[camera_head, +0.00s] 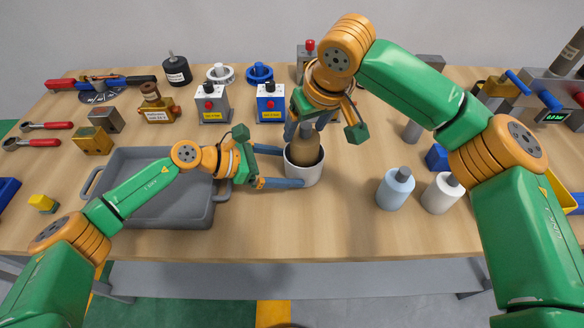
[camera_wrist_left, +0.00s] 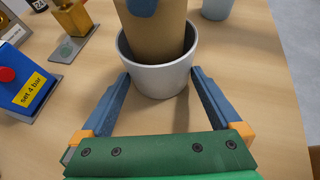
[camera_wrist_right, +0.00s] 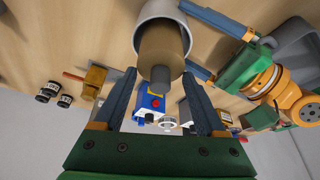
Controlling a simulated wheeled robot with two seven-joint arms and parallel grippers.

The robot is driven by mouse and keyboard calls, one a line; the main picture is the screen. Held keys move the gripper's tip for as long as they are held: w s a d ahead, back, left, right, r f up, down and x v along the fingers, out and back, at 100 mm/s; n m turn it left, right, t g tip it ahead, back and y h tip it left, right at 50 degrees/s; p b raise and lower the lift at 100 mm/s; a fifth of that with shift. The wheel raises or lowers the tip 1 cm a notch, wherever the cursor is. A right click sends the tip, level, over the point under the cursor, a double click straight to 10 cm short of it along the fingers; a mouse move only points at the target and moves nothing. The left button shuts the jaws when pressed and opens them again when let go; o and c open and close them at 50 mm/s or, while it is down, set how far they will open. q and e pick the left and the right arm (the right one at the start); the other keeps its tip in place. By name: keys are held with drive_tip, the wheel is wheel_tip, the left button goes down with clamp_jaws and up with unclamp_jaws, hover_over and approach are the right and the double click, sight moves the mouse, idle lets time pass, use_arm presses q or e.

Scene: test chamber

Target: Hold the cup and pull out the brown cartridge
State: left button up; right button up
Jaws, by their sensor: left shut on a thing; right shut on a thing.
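The white cup (camera_head: 303,176) stands on the table near the middle, with the brown cartridge (camera_head: 307,150) upright inside it. The cartridge's upper part shows above the cup's rim, and its lower end is hidden in the cup. The left wrist view shows the cup (camera_wrist_left: 160,76) and the cartridge (camera_wrist_left: 158,38) too. My left gripper (camera_wrist_left: 160,72) is shut on the cup, one finger on each side. My right gripper (camera_wrist_right: 161,72) is above the cup and shut on the cartridge. The cartridge's grey stem (camera_wrist_right: 160,76) shows between its fingers.
A grey tray (camera_head: 150,214) lies to the left, under my left arm. A light blue bottle (camera_head: 395,190) and a white bottle (camera_head: 441,194) stand to the right of the cup. Boxes with red knobs, one grey (camera_head: 211,105) and one blue (camera_head: 270,105), stand behind. The table in front is clear.

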drive_tip(key=shift+r, duration=1.55)
use_arm(q)
drive_tip(key=o, duration=0.8)
drive_tip(key=shift+a, duration=0.1)
